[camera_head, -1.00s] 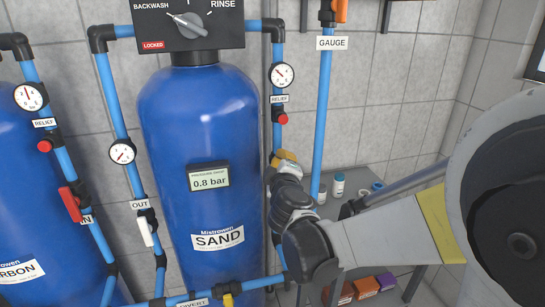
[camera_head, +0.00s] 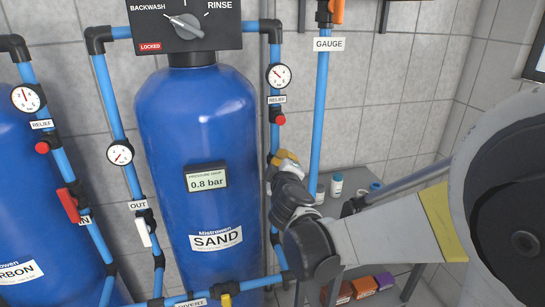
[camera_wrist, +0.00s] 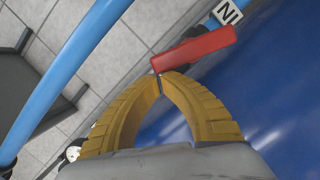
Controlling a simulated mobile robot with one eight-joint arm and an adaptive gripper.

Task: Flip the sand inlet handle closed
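The sand inlet handle is a red lever (camera_wrist: 196,50) in the wrist view, beside a white "IN" label (camera_wrist: 227,11) on the blue pipe. My gripper (camera_wrist: 165,78) has two curved yellow fingers whose tips meet or nearly meet at the lever's left end. The lever lies beyond the tips, not between them; I cannot tell whether they touch it. In the head view my gripper (camera_head: 286,157) is at the pipe right of the blue SAND tank (camera_head: 197,120), and it hides the lever there.
The blue gauge pipe (camera_head: 320,110) runs just right of my gripper. A red relief knob (camera_head: 281,120) and a dial (camera_head: 279,76) sit above it. A grey shelf (camera_head: 350,172) with small bottles stands behind. The carbon tank (camera_head: 25,190) is at left.

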